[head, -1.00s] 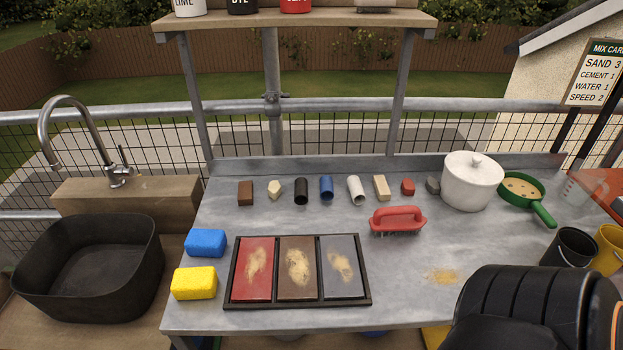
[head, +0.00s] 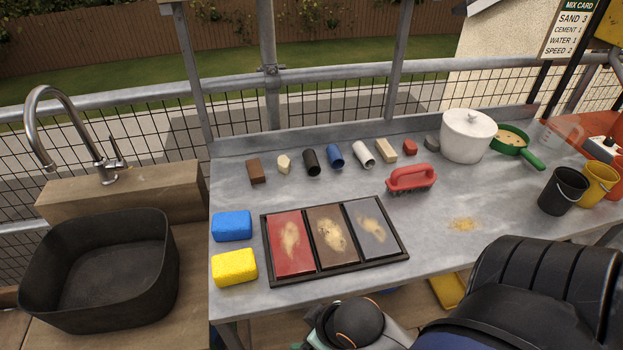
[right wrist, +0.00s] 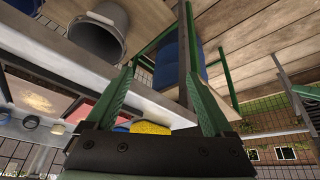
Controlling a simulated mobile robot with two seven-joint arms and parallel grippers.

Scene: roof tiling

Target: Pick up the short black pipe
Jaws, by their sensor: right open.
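The short black pipe (head: 311,162) stands on the grey metal bench, in the row along the back. A cream block (head: 284,164) is on its left and a blue pipe (head: 335,156) on its right, both apart from it. In the right wrist view my right gripper (right wrist: 160,78) has its two green fingers wide apart with nothing held between them. It is away from the black pipe, low near the bench edge. My right arm fills the lower right of the head view; its fingers cannot be made out there. My left gripper is not in view.
A framed tray (head: 335,275) of three coloured tiles lies in front of the row. Blue (head: 232,226) and yellow (head: 235,267) sponges lie left of it. A red brush (head: 411,178), a white pot (head: 467,136) and a black bucket (head: 563,192) stand to the right.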

